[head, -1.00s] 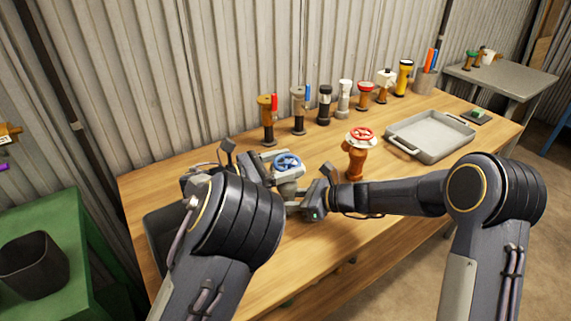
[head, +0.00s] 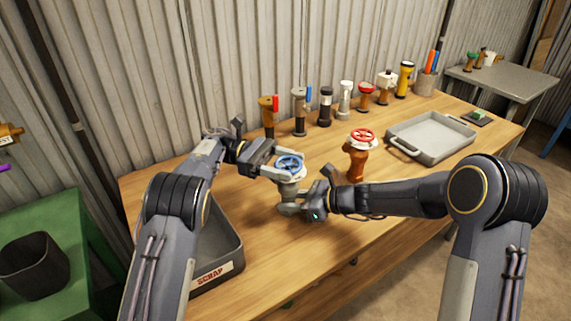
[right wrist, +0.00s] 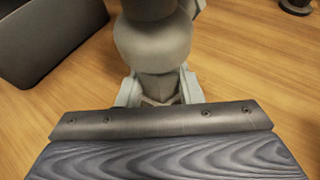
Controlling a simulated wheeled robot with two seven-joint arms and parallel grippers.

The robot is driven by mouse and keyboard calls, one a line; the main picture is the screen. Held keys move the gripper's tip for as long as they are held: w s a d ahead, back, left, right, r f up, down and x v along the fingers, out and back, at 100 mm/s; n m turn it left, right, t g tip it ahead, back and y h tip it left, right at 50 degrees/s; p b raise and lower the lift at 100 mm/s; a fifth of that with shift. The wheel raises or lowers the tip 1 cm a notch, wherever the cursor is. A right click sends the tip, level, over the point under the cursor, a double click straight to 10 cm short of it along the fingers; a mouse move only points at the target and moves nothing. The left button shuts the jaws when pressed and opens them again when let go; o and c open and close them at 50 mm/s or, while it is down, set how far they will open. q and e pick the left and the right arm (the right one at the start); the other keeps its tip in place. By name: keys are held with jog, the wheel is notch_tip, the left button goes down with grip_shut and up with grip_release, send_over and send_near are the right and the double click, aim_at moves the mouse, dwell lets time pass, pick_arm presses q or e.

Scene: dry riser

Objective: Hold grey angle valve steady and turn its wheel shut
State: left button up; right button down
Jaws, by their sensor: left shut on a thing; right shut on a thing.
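The grey angle valve (head: 287,190) stands upright on the wooden bench, with a blue wheel (head: 290,163) on top. My right gripper (head: 290,208) is shut on the valve's lower body from the right. In the right wrist view its fingers (right wrist: 158,92) sit on both sides of the grey body (right wrist: 155,50). My left gripper (head: 278,170) reaches in from the left at wheel height and is shut on the blue wheel's rim. The exact finger contact on the wheel is small and partly hidden.
An orange valve with a red wheel (head: 358,155) stands just right of my right gripper. A dark scrap bin (head: 217,270) is at the bench's left. A grey tray (head: 432,135) lies to the right. Several valves and a torch (head: 404,79) line the back.

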aim_at(285, 162)
pick_arm(q)
jog(key=shift+s+d+f+m+g+y, duration=0.15)
jog(key=shift+m+g+y, duration=0.1)
jog(key=shift+g, duration=0.2)
jog(key=shift+w+d+f+m+g+y, duration=0.15)
jog(key=shift+m+g, duration=0.1)
jog(key=shift+g, duration=0.2)
jog(key=shift+s+a+r, duration=0.1)
jog(key=shift+w+a+r, duration=0.1)
jog(key=shift+w+a, duration=0.1)
jog(key=shift+a, duration=0.1)
jog(key=o, duration=1)
jog(key=shift+c, duration=0.2)
jog(key=shift+r, duration=0.1)
notch_tip(285, 162, up, 10)
jog(key=shift+f, duration=0.1)
